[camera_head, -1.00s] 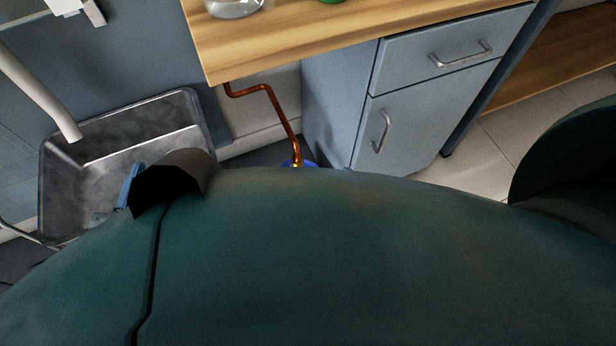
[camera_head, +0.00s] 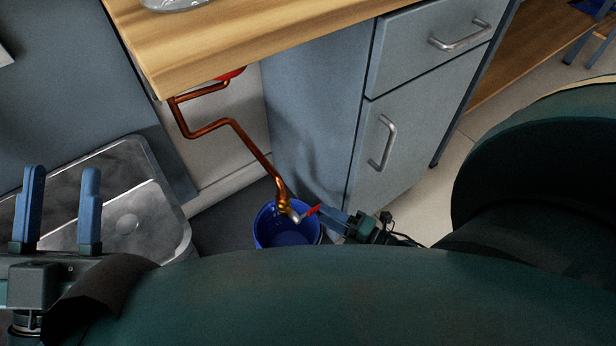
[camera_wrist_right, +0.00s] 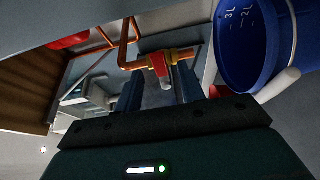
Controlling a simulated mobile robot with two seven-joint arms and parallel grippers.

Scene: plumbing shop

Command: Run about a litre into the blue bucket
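The blue bucket (camera_head: 263,236) stands on the floor under a copper pipe (camera_head: 235,128). The pipe ends in a brass tap (camera_head: 283,205) with a grey spout over the bucket and a red lever (camera_head: 312,210). No stream of water shows; I cannot tell whether the bucket holds any. In the right wrist view the bucket (camera_wrist_right: 248,50) shows 2L and 3L marks, and the red lever (camera_wrist_right: 158,66) lies ahead, between my right gripper's (camera_wrist_right: 160,88) spaced fingers. My right gripper (camera_head: 325,213) is open at the lever; contact is unclear. My left gripper (camera_head: 62,173) is open and empty above the sink.
A metal sink (camera_head: 125,205) is at left. The wooden worktop (camera_head: 250,45) overhangs the pipe, and a grey-blue cabinet (camera_head: 310,110) with a drawer and door stands right of the bucket. A red part (camera_head: 230,74) shows under the worktop edge.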

